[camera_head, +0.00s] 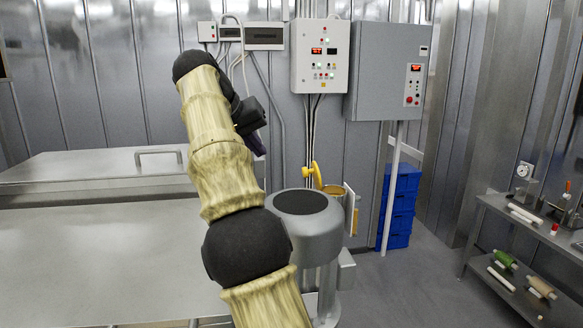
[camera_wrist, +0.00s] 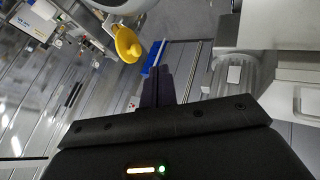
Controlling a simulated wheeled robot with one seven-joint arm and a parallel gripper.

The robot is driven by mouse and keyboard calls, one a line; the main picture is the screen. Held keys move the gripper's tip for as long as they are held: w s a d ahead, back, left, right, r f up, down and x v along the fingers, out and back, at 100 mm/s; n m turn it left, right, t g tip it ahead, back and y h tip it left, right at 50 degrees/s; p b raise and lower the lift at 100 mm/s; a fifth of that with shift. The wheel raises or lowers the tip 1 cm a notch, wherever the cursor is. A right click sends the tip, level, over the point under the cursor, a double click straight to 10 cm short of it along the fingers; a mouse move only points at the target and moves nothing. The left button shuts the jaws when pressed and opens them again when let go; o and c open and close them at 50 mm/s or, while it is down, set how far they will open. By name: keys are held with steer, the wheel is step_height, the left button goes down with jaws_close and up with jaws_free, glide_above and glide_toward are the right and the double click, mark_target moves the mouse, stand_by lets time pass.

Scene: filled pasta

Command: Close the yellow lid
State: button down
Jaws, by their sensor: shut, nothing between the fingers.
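The yellow lid (camera_head: 316,176) stands upright, seen nearly edge-on, at the back of the grey machine in the head view. In the wrist view it shows as a round yellow piece (camera_wrist: 127,44), up and to the left of the fingertips. My gripper (camera_head: 260,148) is shut and empty, left of the lid and apart from it in the head view. Its dark fingers (camera_wrist: 158,72) are together in the wrist view. My arm hides part of the machine.
The grey machine (camera_head: 322,240) has a dark round top. A metal table (camera_head: 100,255) lies left, with a handled metal cover (camera_head: 90,165) behind. Blue crates (camera_head: 400,205) stack behind the machine. Control boxes (camera_head: 320,58) hang on the wall. A shelf (camera_head: 520,215) stands right.

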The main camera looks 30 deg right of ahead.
steer(key=w+d+f, duration=0.1)
steer(key=d+f, duration=0.6)
steer(key=d, duration=0.2)
steer(key=shift+w+d+f, duration=0.15)
steer(key=shift+w+d, duration=0.15)
steer(key=shift+w, duration=0.05)
steer(key=shift+w+a, duration=0.1)
steer(key=shift+a, duration=0.05)
stand_by(0.4)
